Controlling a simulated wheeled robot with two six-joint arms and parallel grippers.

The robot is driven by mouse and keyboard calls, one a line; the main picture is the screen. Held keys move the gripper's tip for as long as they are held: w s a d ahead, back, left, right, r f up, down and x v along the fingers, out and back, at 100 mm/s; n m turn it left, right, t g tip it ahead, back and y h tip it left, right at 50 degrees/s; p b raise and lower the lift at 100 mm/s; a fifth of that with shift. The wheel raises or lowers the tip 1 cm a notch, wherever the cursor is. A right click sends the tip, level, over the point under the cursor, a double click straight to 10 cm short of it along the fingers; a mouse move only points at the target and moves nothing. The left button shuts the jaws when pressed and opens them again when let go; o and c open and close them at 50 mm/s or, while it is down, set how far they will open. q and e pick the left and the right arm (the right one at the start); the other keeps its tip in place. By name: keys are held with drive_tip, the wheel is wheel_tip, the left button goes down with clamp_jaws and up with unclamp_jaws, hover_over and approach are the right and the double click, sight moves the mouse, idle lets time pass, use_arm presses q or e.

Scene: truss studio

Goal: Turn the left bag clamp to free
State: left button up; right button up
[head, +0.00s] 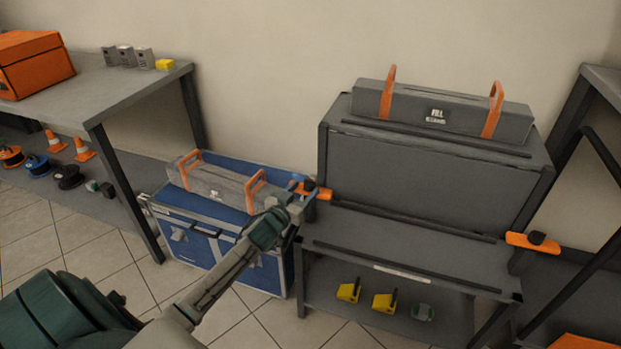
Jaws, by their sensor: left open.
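The left bag clamp (323,193) is an orange bar with a dark knob at the left front side of the grey bench. The bar points roughly sideways. My left gripper (301,188) is open at its left end, with its fingers close around or beside the knob end; I cannot tell whether they touch it. The fingers hide part of the clamp. The right bag clamp (532,243) is a similar orange bar with a black knob at the bench's right side. A grey bag (455,108) with orange handles and a FILL label lies on top. My right gripper is not in view.
A blue case (188,205) stands left of the bench, carrying another grey bag (224,184) with orange handles, just behind my left arm. The bench's front ledge (385,250) is clear. Yellow items (383,302) sit on the shelf below. A side table (95,92) stands far left.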

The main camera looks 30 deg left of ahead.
sight(307, 187)
use_arm(q)
drive_tip(key=shift+w+r+p, duration=0.2)
drive_tip(key=shift+w+p, duration=0.6)
drive_tip(key=shift+w, duration=0.2)
drive_tip(key=shift+w+f+b, duration=0.25)
drive_tip(key=shift+f+b, duration=0.1)
drive_tip(key=shift+b, duration=0.35)
drive_tip(key=shift+w+a+b, duration=0.15)
drive_tip(key=shift+w+b, duration=0.55)
drive_tip(key=shift+b, duration=0.05)
drive_tip(key=shift+w+r, duration=0.15)
drive_tip(key=shift+w, duration=0.15)
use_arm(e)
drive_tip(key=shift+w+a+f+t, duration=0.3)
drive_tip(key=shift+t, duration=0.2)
use_arm(q)
clamp_jaws()
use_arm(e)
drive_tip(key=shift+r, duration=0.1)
